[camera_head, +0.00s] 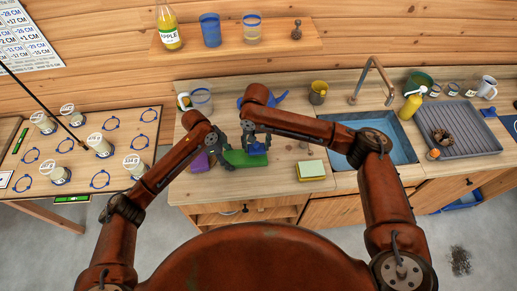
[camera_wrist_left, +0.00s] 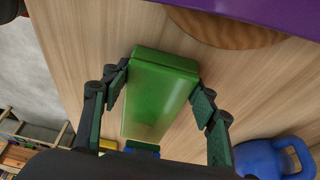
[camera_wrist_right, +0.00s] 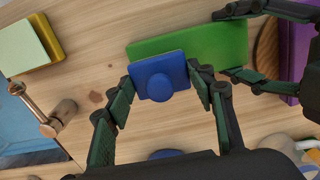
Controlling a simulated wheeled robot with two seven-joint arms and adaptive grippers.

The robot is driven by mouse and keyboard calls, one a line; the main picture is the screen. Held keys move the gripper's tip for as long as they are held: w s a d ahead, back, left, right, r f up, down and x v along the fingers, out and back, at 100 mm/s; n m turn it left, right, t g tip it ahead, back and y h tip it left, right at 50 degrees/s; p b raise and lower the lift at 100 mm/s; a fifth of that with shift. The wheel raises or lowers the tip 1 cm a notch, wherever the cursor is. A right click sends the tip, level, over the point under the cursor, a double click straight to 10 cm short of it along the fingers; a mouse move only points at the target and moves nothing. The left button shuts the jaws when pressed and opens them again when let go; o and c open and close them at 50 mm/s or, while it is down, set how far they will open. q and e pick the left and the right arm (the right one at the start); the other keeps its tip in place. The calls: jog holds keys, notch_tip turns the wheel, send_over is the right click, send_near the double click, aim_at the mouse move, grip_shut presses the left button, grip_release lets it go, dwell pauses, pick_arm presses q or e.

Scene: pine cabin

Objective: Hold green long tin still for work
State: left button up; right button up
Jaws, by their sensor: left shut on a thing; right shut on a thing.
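The green long tin (camera_head: 238,159) lies on the wooden counter in front of me. My left gripper (camera_head: 221,150) is shut on its left part, and the tin (camera_wrist_left: 160,92) shows between the fingers in the left wrist view. A blue block with a round knob (camera_wrist_right: 160,78) is at the tin's right end, against or over its near side in the right wrist view. My right gripper (camera_head: 257,143) is shut on this blue block. Whether the block touches the tin I cannot tell. The tin's underside is hidden.
A purple object (camera_head: 200,163) is just left of the tin, by a round wooden board (camera_wrist_left: 225,30). A yellow-green sponge (camera_head: 310,170) lies to the right, before the sink (camera_head: 390,142). A blue handled object (camera_wrist_left: 270,160) stands behind. Counter between tin and sponge is clear.

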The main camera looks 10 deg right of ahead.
jog(key=shift+r, duration=2.6)
pick_arm(q)
jog(key=o, duration=1.6)
